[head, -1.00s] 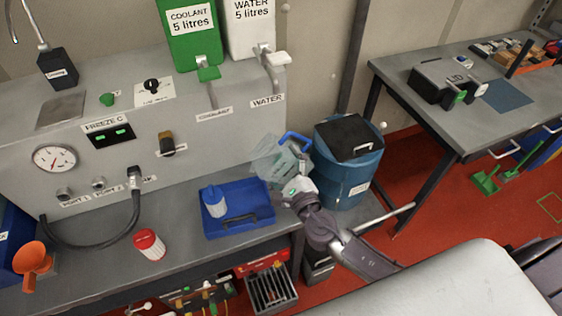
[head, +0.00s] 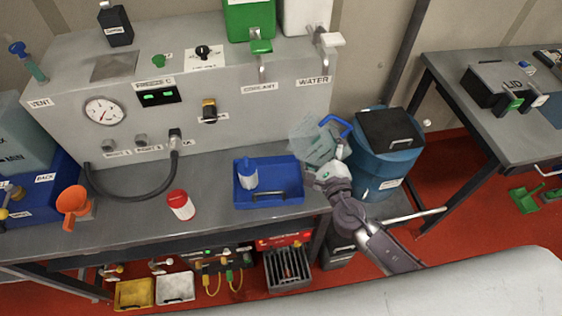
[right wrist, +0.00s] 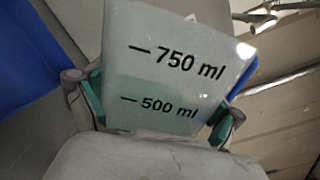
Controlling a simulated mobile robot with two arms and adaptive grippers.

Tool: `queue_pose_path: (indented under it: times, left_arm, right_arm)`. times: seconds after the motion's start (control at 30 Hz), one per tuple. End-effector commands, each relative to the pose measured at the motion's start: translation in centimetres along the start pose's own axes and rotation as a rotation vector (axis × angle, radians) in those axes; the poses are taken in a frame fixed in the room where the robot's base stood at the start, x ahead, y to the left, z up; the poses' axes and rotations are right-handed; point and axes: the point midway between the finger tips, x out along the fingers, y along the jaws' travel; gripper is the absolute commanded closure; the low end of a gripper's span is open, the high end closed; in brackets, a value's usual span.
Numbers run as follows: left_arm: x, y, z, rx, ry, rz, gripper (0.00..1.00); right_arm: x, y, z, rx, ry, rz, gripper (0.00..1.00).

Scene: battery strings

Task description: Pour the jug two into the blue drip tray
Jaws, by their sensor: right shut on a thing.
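A clear jug (head: 312,143) with a blue handle is held by my right gripper (head: 331,168), beside the right end of the bench and in front of the blue bin. In the right wrist view the jug (right wrist: 175,75) fills the space between the green-padded fingers of the gripper (right wrist: 160,112), with 750 ml and 500 ml marks showing. It looks tilted. The blue drip tray (head: 285,202) lies on the bench just left of the gripper. A white bottle with a blue cap (head: 247,176) and a dark handle-like object are in it. My left gripper is not in view.
A blue bin with a black lid (head: 385,160) stands right of the jug. The grey panel with WATER and COOLANT taps (head: 262,65) rises behind the tray.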

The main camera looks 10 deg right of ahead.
Motion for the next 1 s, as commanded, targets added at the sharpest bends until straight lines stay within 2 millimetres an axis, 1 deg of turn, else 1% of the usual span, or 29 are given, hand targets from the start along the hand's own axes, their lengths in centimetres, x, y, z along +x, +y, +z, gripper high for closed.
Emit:
queue_pose_path:
  times: [0.27, 0.73, 1.0]
  left_arm:
    - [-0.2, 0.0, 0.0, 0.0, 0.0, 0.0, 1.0]
    - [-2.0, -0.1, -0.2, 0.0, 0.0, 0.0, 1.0]
    - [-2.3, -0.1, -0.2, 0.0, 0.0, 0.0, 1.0]
  right_arm:
    - [0.0, -0.2, 0.2, -0.008, -0.002, -0.002, 0.62]
    - [0.0, -0.8, 0.9, -0.102, -0.001, -0.002, 0.62]
    - [0.1, -0.8, 1.0, -0.132, -0.002, -0.003, 0.62]
